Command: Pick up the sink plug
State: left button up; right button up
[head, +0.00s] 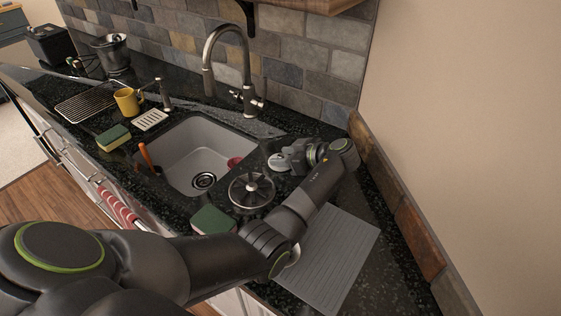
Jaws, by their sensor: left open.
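The sink (185,140) is a light basin set in the dark counter, with a dark drain (203,181) in its floor. I cannot tell for sure which thing is the sink plug. A small red thing (234,162) shows at the basin's right side, partly hidden by the rim. A pale round disc (275,162) lies on the counter right of the basin, partly hidden by my left gripper. My left gripper (280,156) is open, low over the counter beside this disc. I cannot tell whether it touches it. My right gripper is not in view.
A spoked round metal piece (251,190) and a sponge (212,220) lie near the basin's front right. The faucet (248,80) stands behind. A ribbed grey mat (335,262) lies under my arm. A yellow mug (127,101) stands left. The wall is close at right.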

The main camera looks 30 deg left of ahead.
pick_arm(q)
jog(key=shift+d+r, duration=0.1)
jog(key=shift+c, duration=1.4)
grip_shut()
